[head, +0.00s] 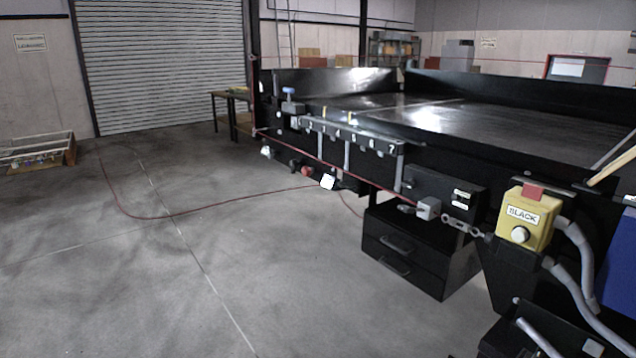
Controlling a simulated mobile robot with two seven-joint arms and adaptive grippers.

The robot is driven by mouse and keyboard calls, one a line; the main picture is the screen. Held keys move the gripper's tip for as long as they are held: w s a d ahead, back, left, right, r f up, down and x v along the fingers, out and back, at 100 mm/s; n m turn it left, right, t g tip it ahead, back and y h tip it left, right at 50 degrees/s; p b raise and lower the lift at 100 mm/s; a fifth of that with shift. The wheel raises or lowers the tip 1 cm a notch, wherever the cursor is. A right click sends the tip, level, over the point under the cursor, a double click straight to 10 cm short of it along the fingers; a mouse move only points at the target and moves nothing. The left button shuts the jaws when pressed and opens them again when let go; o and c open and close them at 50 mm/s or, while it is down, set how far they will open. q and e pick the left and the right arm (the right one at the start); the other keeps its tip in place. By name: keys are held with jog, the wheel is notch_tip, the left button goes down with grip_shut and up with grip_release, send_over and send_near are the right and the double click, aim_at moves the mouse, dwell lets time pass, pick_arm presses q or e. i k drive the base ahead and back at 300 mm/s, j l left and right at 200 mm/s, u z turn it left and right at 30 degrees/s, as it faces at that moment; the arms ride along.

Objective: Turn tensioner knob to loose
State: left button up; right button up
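A yellow box (537,222) is mounted at the near right end of the conveyor (520,125). Its label looks like "SLACK", though the first letter is unclear. A round pale knob or button (520,234) sits below the label, and a red piece (534,191) is on top. A blue-topped handle (289,91) stands at the conveyor's far left corner. I cannot tell for certain which of these is the tensioner knob or how it is set. Neither of my grippers can be made out in the head view.
A numbered rail (350,135) and a red cord run along the conveyor's side. A black drawer unit (410,250) stands beneath it. Grey hoses (575,245) hang beside the yellow box. The concrete floor (150,270) at left is mostly open, with a red cable across it.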

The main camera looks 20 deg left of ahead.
aim_at(411, 184)
jog(key=u, duration=0.25)
jog(key=i+j+z, duration=0.1)
jog(key=z, duration=0.65)
jog(key=i+j+z, duration=0.35)
jog(key=j, duration=0.45)
jog(key=j+z, duration=0.4)
jog(key=j, duration=0.4)
jog(key=j+z, duration=0.35)
jog(key=j, duration=0.55)
jog(key=i, duration=0.05)
